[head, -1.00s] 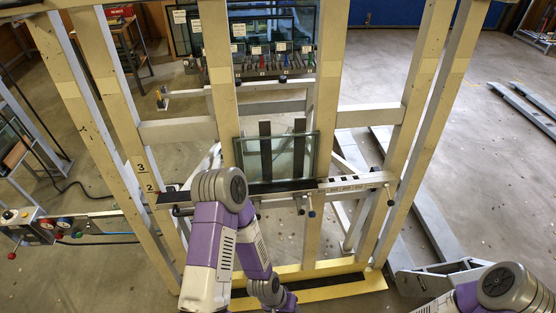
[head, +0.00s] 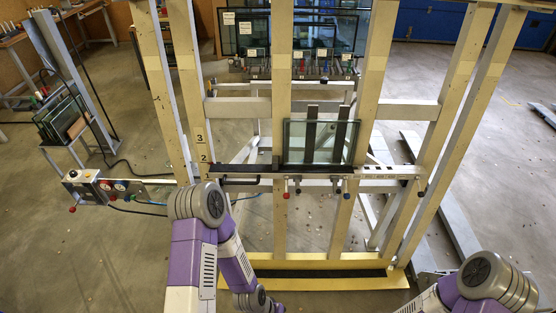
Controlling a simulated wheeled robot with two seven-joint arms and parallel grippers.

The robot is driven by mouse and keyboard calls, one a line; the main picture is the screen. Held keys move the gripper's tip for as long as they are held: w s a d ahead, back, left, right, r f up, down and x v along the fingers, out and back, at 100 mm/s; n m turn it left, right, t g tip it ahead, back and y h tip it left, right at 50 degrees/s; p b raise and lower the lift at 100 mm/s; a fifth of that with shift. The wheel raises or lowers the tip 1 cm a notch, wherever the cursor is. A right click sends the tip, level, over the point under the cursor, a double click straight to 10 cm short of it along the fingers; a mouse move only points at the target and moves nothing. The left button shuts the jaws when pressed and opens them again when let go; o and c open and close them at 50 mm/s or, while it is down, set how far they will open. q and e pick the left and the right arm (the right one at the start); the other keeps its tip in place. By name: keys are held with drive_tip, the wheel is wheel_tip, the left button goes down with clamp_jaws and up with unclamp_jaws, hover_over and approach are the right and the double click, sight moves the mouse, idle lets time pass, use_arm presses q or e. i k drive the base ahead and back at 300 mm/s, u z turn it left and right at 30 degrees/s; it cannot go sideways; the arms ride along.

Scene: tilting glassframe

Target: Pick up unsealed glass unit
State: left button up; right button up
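A small rectangular glass unit (head: 322,142) stands upright on the ledge (head: 262,172) of the tall cream-coloured frame, with two dark vertical strips behind or across it. I cannot tell from here whether its edge is sealed. More glass panes (head: 250,30) stand in a rack behind the frame. My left arm comes up in front of the frame at lower left, apart from the glass, and bends back down. My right arm is at the bottom right corner. Neither gripper shows in the view.
A control box (head: 97,186) with knobs sticks out left of the frame. A small stand holds several panes (head: 62,118) at the left. The frame's yellow base (head: 300,282) lies on the floor ahead. Open floor (head: 515,180) is on the right.

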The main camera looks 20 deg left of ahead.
sight(307, 141)
drive_tip(key=u, duration=0.3)
drive_tip(key=k, duration=0.6)
drive_tip(key=z, duration=0.75)
drive_tip(key=i, duration=1.6)
drive_tip(key=u, duration=0.5)
